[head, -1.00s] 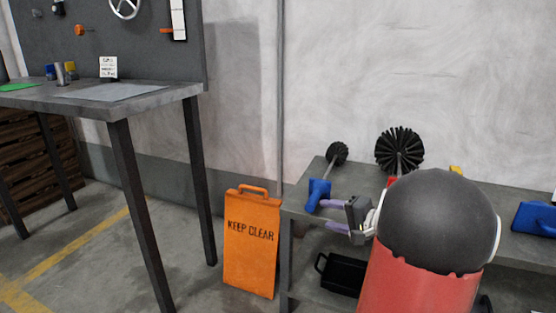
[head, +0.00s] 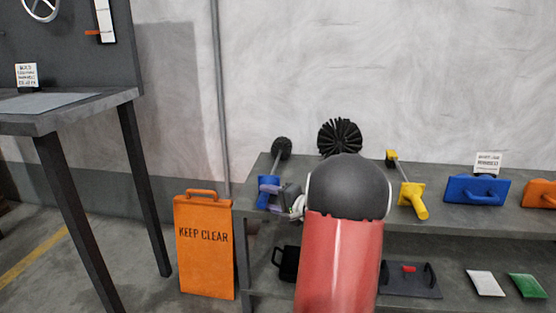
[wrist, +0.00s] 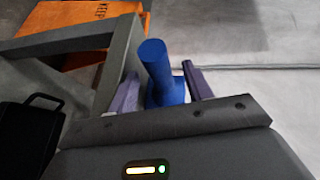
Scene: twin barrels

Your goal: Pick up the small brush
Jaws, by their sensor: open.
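The small brush has a blue handle (head: 267,190), a thin grey shaft and a small round black bristle head (head: 281,148). It stands tilted at the left end of the grey shelf top. My gripper (head: 275,199) is at the blue handle, its purple fingers apart. In the wrist view, the blue handle (wrist: 157,68) lies between the two open fingers, with a gap visible to the right finger. Whether either finger touches it I cannot tell. The bristle head is not visible in the wrist view. A larger black brush (head: 340,135) stands behind my arm, partly hidden.
Right on the shelf (head: 400,222) are a yellow-handled tool (head: 411,198), a blue float (head: 476,189), an orange one (head: 540,193) and a white sign (head: 488,162). An orange "KEEP CLEAR" board (head: 205,245) stands left of the shelf. A grey table (head: 60,115) is farther left.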

